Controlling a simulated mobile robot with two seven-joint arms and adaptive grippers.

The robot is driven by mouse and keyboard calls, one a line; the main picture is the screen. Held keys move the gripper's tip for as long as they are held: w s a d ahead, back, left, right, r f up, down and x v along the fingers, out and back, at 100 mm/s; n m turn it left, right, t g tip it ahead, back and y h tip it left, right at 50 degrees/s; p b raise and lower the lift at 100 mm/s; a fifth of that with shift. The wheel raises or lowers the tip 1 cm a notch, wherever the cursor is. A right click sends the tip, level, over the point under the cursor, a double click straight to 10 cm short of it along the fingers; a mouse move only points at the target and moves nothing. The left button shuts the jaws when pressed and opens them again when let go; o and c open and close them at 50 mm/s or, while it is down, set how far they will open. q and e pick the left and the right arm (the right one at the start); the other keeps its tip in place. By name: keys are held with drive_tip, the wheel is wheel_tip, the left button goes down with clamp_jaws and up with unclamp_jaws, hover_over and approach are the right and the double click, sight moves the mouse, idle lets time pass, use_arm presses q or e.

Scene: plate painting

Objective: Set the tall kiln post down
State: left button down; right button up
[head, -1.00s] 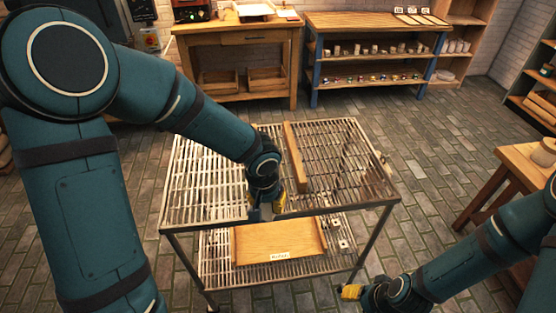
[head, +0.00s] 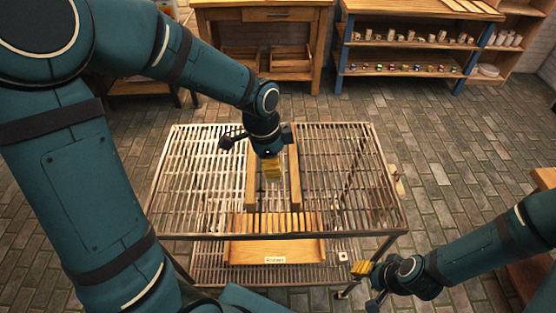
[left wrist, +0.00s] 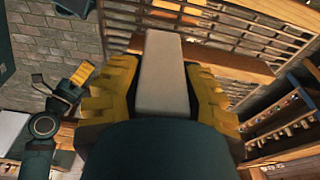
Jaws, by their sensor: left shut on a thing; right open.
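The tall kiln post (left wrist: 162,75) is a pale grey block. In the left wrist view it stands out between the yellow fingers of my left gripper (left wrist: 162,95), which is shut on it. In the head view my left gripper (head: 272,170) points down over the slatted metal cart top (head: 205,180), between two wooden bars. The post is hidden there, so I cannot tell whether it touches the slats. My right gripper (head: 366,280) is open and empty, low beside the cart's front right corner.
The left wooden bar (head: 251,185) and right wooden bar (head: 294,180) lie lengthwise on the cart top. A labelled wooden tray (head: 275,250) sits on the lower shelf. Slats on both sides look clear. A workbench (head: 265,30) and a shelf unit (head: 410,55) stand behind.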

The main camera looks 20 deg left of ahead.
use_arm(q)
drive_tip(key=shift+w+f, duration=0.1)
drive_tip(key=shift+w, duration=0.05)
wheel_tip(320, 180, down, 10)
drive_tip(key=shift+r+b, duration=0.15)
drive_tip(key=shift+b, duration=1.05)
drive_tip(key=shift+r, duration=0.1)
drive_tip(key=c, duration=0.7)
unclamp_jaws()
drive_tip(key=shift+o, duration=0.2)
